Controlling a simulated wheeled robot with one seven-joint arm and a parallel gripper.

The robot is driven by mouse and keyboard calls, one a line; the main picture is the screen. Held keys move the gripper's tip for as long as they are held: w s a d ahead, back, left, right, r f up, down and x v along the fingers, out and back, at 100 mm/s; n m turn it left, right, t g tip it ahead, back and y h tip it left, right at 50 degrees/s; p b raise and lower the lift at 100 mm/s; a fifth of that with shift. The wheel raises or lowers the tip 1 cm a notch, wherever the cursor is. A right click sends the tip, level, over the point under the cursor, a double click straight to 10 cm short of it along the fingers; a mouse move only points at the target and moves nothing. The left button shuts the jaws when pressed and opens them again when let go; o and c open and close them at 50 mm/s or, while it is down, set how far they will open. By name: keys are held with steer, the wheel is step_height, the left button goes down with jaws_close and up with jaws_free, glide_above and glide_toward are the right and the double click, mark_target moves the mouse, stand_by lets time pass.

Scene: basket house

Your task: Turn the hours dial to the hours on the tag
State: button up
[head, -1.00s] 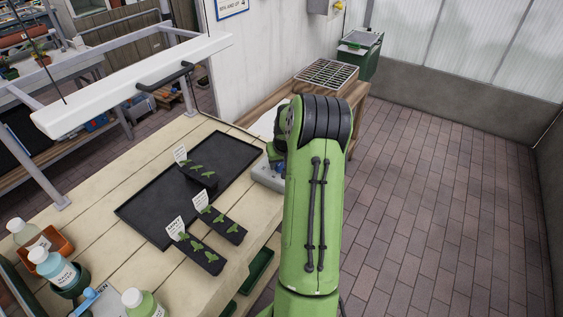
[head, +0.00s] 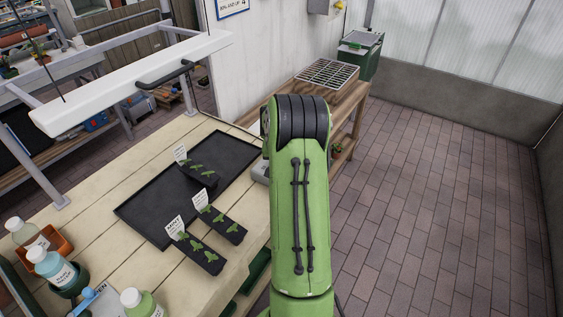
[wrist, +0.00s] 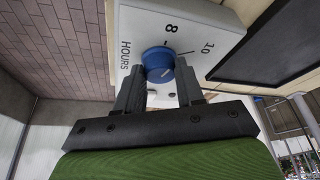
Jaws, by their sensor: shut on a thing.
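The hours dial (wrist: 158,64) is a round blue knob on a white timer box (wrist: 190,20), seen in the wrist view. The box face reads HOURS, 8 and 10, with tick marks beside the numbers. A pale mark shows on the dial's lower right part; I cannot tell exactly which value it indicates. My gripper (wrist: 161,84) is shut on the dial, one dark finger on each side of it. In the head view my green arm hides the gripper and most of the box. White tags (head: 175,228) stand in the seedling blocks; one reads MINT, and its smaller print is unreadable.
A black tray (head: 150,215) lies on the pale wooden bench (head: 110,190), with seedling blocks in and beside it. Bottles (head: 55,268) stand at the front left. A white lamp bar (head: 130,85) hangs over the bench. The brick floor on the right is clear.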

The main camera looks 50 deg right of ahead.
steer(key=m, duration=0.1)
steer(key=m+g, duration=0.1)
steer(key=m, duration=0.2)
steer(key=shift+w+a+h, duration=0.1)
steer(key=shift+w+h, duration=0.15)
steer(key=shift+h, duration=0.15)
steer(key=shift+w+m+g, duration=0.1)
steer(key=shift+m+g, duration=0.8)
steer(key=shift+m, duration=1.2)
steer(key=o, duration=1)
steer(key=shift+o, duration=0.2)
steer(key=p+v, duration=0.3)
steer(key=v, duration=1.2)
steer(key=shift+r+p, duration=0.3)
steer(key=shift+r, duration=0.05)
steer(key=shift+w, duration=0.1)
